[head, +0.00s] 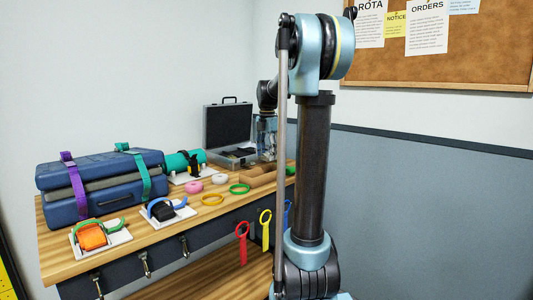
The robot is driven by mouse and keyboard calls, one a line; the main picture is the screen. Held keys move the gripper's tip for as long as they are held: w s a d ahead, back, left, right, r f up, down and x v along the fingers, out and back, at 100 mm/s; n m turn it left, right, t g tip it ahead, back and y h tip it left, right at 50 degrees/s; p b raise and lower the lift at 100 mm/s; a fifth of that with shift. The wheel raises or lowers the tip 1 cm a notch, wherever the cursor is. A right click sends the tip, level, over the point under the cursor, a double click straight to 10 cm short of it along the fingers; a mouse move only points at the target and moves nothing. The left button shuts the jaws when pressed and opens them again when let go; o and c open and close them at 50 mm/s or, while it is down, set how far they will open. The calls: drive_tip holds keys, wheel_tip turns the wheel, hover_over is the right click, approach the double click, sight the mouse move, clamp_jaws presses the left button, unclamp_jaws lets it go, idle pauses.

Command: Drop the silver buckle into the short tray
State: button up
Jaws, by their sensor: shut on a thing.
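My gripper (262,152) points down over the back right of the workbench, beside the open case. It is small and partly hidden behind my arm. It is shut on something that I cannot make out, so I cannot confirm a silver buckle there. A low tan wooden tray (262,178) lies on the bench in front of and below my gripper; its right part is hidden by my arm. I cannot tell whether it is the short tray. Several silver metal fasteners, one of them a clasp (146,264), hang along the bench's front.
A blue suitcase (60,180) with purple and green straps stands at the left. White plates hold an orange buckle (91,236) and a black buckle (168,211). Pink, white, yellow and green rings lie mid-bench. Red (242,243) and yellow (265,229) straps hang in front.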

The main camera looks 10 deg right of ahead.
sight(267, 154)
drive_tip(key=o, duration=1.2)
drive_tip(key=shift+c, duration=0.2)
drive_tip(key=shift+r, duration=0.15)
wheel_tip(267, 154, up, 12)
drive_tip(key=shift+f, duration=0.2)
drive_tip(key=s+f+m+t, duration=0.2)
drive_tip(key=s+f+m, duration=2.3)
drive_tip(key=s+f, duration=0.8)
drive_tip(key=shift+s, duration=0.9)
